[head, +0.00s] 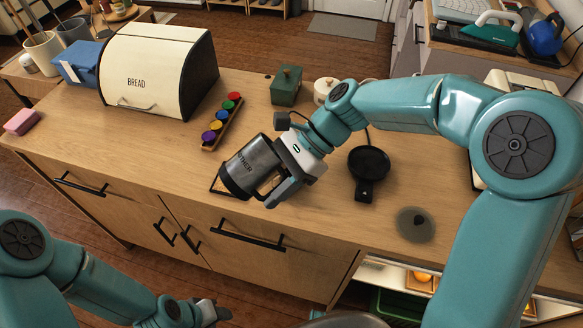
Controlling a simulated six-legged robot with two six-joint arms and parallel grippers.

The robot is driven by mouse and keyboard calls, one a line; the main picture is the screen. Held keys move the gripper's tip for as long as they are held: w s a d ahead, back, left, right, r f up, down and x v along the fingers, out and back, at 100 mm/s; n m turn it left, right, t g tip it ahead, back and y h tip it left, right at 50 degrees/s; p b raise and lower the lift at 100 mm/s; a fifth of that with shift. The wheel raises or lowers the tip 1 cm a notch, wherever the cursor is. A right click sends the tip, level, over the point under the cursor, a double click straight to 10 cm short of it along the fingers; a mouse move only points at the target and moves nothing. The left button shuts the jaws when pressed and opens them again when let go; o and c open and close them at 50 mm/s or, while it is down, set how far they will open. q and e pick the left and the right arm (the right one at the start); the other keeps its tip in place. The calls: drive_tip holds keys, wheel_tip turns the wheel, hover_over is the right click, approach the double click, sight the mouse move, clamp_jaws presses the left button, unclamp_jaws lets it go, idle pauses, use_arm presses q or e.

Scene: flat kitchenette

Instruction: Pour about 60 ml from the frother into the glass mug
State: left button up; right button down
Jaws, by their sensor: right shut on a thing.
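My right gripper (290,178) is shut on the frother (250,166), a grey metal jug with dark lettering and a dark band at its lower-left end. The frother leans in the picture and is held over the front part of the wooden counter. A dark-edged square (216,186) shows partly from behind it on the counter.
A bread box (150,75) and a rack of coloured-lid jars (222,122) stand left of the frother. A green box (286,86) and a white pot (325,90) stand behind.

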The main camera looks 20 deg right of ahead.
drive_tip(key=shift+d+y+b, duration=0.1)
drive_tip(key=shift+y+b, duration=0.4)
drive_tip(key=shift+b, duration=0.25)
drive_tip(key=shift+r+y+b, duration=0.2)
drive_tip(key=shift+y+b, duration=0.4)
drive_tip(key=shift+b, duration=0.2)
drive_tip(key=shift+w+d+r, duration=0.1)
drive_tip(key=shift+d, duration=0.5)
drive_tip(key=shift+d+r+g+y, duration=0.1)
drive_tip(key=shift+r+g+y, duration=0.15)
drive_tip(key=shift+y, duration=0.25)
drive_tip(key=shift+a+r+y, duration=0.2)
drive_tip(key=shift+a+y, duration=0.2)
drive_tip(key=shift+y, duration=0.1)
idle(0.4)
drive_tip(key=shift+a, duration=0.1)
